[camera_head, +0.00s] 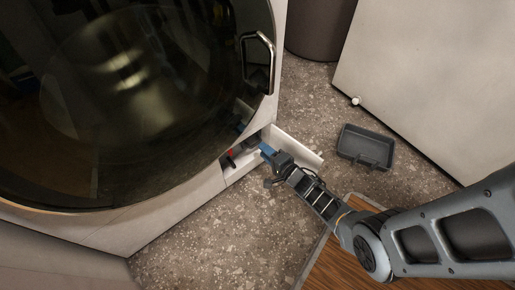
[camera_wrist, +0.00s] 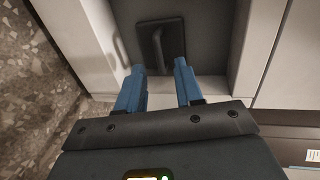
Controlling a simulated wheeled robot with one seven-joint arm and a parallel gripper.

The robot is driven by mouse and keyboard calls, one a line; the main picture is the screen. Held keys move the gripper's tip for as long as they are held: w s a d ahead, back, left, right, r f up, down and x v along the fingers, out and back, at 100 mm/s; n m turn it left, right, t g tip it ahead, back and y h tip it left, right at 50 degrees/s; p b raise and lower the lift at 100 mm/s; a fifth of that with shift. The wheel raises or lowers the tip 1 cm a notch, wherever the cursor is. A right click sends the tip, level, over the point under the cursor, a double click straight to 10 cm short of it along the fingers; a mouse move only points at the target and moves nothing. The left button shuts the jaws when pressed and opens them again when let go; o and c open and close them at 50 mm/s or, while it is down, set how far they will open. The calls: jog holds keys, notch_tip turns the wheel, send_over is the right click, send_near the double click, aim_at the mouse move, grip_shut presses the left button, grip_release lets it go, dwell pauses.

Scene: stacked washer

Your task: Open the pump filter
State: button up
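The pump filter (camera_wrist: 171,37) is a dark, squarish piece with a raised bar handle, set in the grey recess low on the washer (camera_head: 205,190). In the wrist view my gripper (camera_wrist: 159,68) is open, its two blue fingers apart and pointing at the filter. The filter's handle lies just beyond the fingertips, roughly between them; I cannot tell whether they touch it. In the head view my gripper (camera_head: 265,150) is at the recess opening, and the filter is not clearly visible. The white flap (camera_head: 295,146) stands open to the gripper's right.
A small red part (camera_head: 229,153) shows in the recess, left of my gripper. The large round glass door (camera_head: 130,95) with its metal handle (camera_head: 258,63) is above. A grey tray (camera_head: 365,141) lies on the speckled floor, near a white panel (camera_head: 440,80). Pale recess walls flank my fingers.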

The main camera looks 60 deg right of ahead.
jog(key=shift+b+x, duration=0.8)
jog(key=shift+x, duration=1.35)
grip_shut()
